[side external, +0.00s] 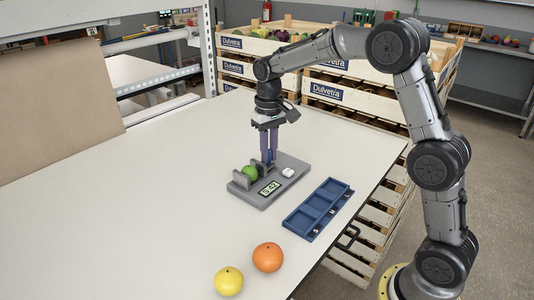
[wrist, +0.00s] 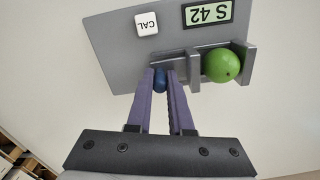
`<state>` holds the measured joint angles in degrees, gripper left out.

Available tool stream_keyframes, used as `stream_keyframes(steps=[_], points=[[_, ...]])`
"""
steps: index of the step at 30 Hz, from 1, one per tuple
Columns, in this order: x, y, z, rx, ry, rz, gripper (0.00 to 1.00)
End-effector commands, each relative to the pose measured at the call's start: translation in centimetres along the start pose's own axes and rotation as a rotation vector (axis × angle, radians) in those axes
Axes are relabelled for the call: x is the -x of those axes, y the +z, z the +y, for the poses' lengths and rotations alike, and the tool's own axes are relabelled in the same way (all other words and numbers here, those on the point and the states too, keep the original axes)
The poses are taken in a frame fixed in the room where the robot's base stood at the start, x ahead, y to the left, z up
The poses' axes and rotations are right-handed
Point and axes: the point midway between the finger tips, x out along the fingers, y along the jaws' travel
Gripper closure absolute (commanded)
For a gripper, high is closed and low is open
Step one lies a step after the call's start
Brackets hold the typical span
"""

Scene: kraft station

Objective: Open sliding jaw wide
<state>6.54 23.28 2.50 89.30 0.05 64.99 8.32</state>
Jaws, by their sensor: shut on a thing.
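The grey sizing device (side external: 262,198) lies on the table, with a display (side external: 269,188) that reads S 42 in the wrist view (wrist: 208,13). A green fruit (side external: 249,173) sits between its two upright jaws and also shows in the wrist view (wrist: 221,66). The sliding jaw (wrist: 193,65) is on the gripper side of the fruit, and the other jaw (wrist: 250,65) is on its far side. My gripper (side external: 268,158) points down and is shut on the blue knob (wrist: 160,80) of the sliding jaw. Any small gap between jaws and fruit cannot be judged.
A white CAL button (wrist: 146,23) is on the device. A blue tray (side external: 318,208) with several compartments lies to its right. An orange fruit (side external: 267,257) and a yellow fruit (side external: 228,281) rest at the front. The table (side external: 150,220) is clear to the left. Crates (side external: 345,95) stand behind.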

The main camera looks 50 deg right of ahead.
Motion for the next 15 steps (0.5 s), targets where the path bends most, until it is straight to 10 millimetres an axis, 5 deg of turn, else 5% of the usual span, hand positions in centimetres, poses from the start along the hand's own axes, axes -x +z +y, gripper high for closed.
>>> stream_keyframes(steps=[6,15], points=[[0.2,-1.0,3.8,-0.006,0.001,0.004,1.0],[0.2,-1.2,4.5,-0.003,0.004,0.006,1.0]])
